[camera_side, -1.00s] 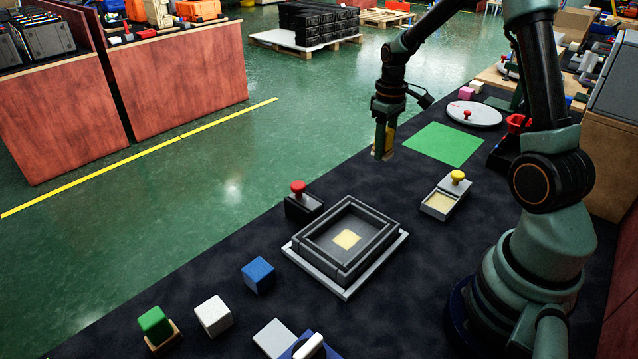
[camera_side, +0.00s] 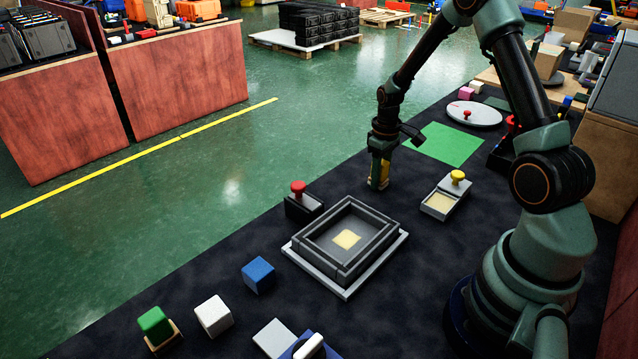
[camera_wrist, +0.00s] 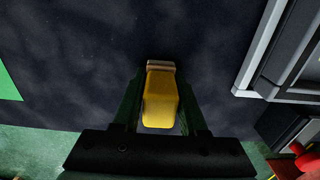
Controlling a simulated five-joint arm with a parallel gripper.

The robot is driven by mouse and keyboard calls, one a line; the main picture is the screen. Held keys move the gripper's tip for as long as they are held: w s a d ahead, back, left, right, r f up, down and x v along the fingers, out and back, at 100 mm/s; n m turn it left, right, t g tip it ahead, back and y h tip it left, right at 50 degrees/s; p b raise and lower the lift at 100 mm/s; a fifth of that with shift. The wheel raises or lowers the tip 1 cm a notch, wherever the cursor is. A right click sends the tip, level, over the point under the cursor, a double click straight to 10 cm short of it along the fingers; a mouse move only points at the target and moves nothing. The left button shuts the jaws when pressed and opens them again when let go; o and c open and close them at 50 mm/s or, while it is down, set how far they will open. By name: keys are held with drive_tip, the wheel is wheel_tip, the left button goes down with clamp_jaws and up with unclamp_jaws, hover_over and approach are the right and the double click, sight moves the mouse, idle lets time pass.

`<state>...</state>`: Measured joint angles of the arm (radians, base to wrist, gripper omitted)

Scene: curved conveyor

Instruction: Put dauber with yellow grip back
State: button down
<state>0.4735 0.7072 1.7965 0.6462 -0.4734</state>
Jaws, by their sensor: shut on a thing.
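My gripper (camera_side: 378,184) is shut on a dauber with a yellow grip (camera_wrist: 160,98), whose brownish end (camera_wrist: 160,66) shows beyond the fingertips in the wrist view. In the side view, the yellow grip (camera_side: 384,172) is partly hidden by the fingers. The gripper points down, low over the dark mat, behind the dark tray and left of a grey open box. I cannot tell whether the dauber touches the mat. The grey box (camera_side: 437,204) has a cream pad inside and a yellow knob (camera_side: 458,176) at its back end.
A dark square tray (camera_side: 318,252) with a cream patch inside stands in front. A dark block with a red knob (camera_side: 298,188) is left of my gripper. A green sheet (camera_side: 445,145) and a white disc (camera_side: 474,115) lie behind. Bare mat surrounds the gripper.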

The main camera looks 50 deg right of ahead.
drive_tip(key=shift+f, duration=0.15)
drive_tip(key=shift+c, duration=2.2)
unclamp_jaws()
wheel_tip(320, 180, up, 12)
drive_tip(key=shift+w+r, duration=0.1)
drive_tip(key=s+a+r+t, duration=0.3)
drive_tip(key=a+r, duration=0.3)
drive_tip(key=a, duration=0.3)
drive_tip(key=s+a+r+t, duration=0.2)
drive_tip(key=s+a+r, duration=0.4)
drive_tip(key=a, duration=0.4)
drive_tip(key=shift+s+a+r+t, duration=0.15)
drive_tip(key=shift+r+t, duration=0.25)
